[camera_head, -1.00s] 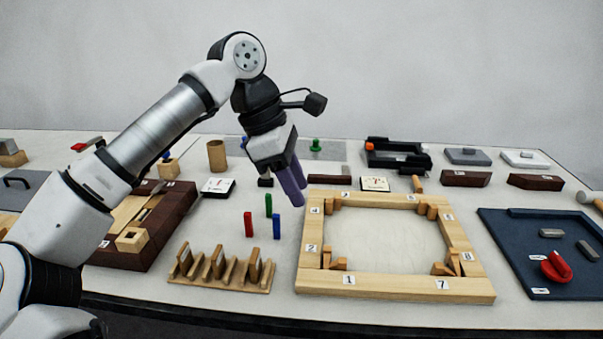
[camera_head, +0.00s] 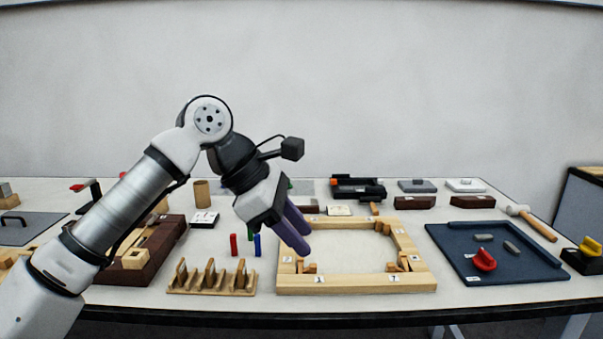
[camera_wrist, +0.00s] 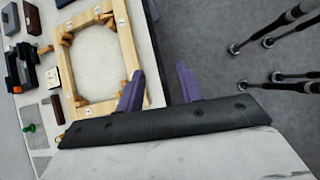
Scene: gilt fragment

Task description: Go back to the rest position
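My gripper (camera_head: 298,232) has purple fingers and hangs in the air over the front left part of a wooden frame in the head view. In the wrist view my gripper (camera_wrist: 160,88) shows its two fingers apart with nothing between them. The wooden frame (camera_head: 355,284) has numbered labels and small wooden blocks in its corners; its left side is partly behind my fingers. The frame also shows in the wrist view (camera_wrist: 128,45).
A slotted wooden rack (camera_head: 212,284) and red (camera_head: 233,244) and blue (camera_head: 257,245) pegs stand left of the frame. A navy tray (camera_head: 495,254) with a red knob lies right. A mallet (camera_head: 530,222) lies beyond it. Open air is above the table.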

